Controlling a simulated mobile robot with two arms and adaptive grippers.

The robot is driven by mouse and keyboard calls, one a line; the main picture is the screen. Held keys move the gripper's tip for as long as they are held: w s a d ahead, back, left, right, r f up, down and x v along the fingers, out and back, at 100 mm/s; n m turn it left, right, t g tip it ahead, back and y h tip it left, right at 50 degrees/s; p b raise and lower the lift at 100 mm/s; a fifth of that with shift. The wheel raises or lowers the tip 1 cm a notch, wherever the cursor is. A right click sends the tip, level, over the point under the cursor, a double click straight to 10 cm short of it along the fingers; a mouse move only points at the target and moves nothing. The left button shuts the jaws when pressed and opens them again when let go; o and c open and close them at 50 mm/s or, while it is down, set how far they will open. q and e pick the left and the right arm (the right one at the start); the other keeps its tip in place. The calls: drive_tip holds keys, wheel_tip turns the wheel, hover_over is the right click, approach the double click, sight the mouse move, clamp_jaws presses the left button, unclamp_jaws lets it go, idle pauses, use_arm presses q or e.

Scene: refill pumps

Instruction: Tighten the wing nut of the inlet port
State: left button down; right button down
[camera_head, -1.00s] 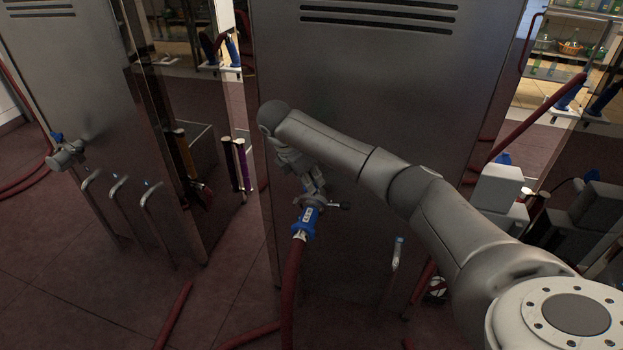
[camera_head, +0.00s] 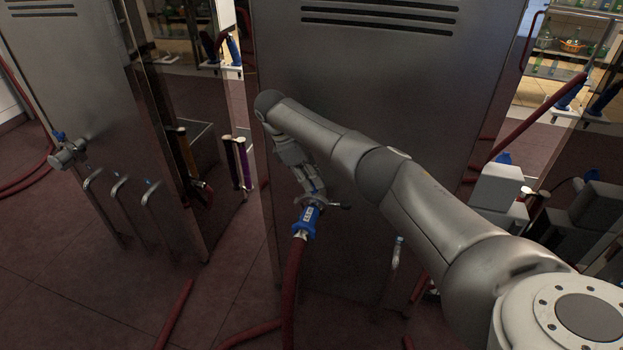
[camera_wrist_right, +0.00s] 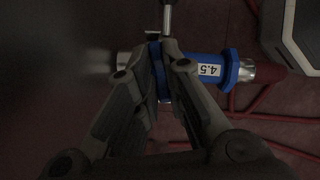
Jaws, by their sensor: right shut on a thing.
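The inlet port's wing nut (camera_head: 329,205) is a dark grey metal piece with wings, at the lower front of the middle steel cabinet. A blue hose fitting (camera_head: 305,222) with a white label sits against it, and a red hose (camera_head: 291,290) hangs below. My right gripper (camera_head: 312,190) reaches it from above. In the right wrist view my right gripper (camera_wrist_right: 167,45) is shut on the wing nut; a metal wing (camera_wrist_right: 167,18) sticks out past the fingertips. The blue fitting (camera_wrist_right: 210,70) reads "4.5". The fingers hide much of the nut. My left gripper is out of view.
The steel cabinet (camera_head: 360,80) stands close behind my right arm. A bent metal handle (camera_head: 396,262) is to the right of the port. Another cabinet (camera_head: 70,100) with several handles stands at left. Red hoses (camera_head: 175,312) lie on the tiled floor.

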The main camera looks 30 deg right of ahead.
idle(0.4)
drive_tip(key=c, duration=1.5)
unclamp_jaws()
drive_tip(key=shift+w+r, duration=0.1)
drive_tip(key=shift+r, duration=0.1)
drive_tip(key=v, duration=1.1)
drive_tip(key=shift+w+a+r, duration=0.1)
drive_tip(key=shift+r, duration=0.2)
drive_tip(key=shift+f, duration=0.1)
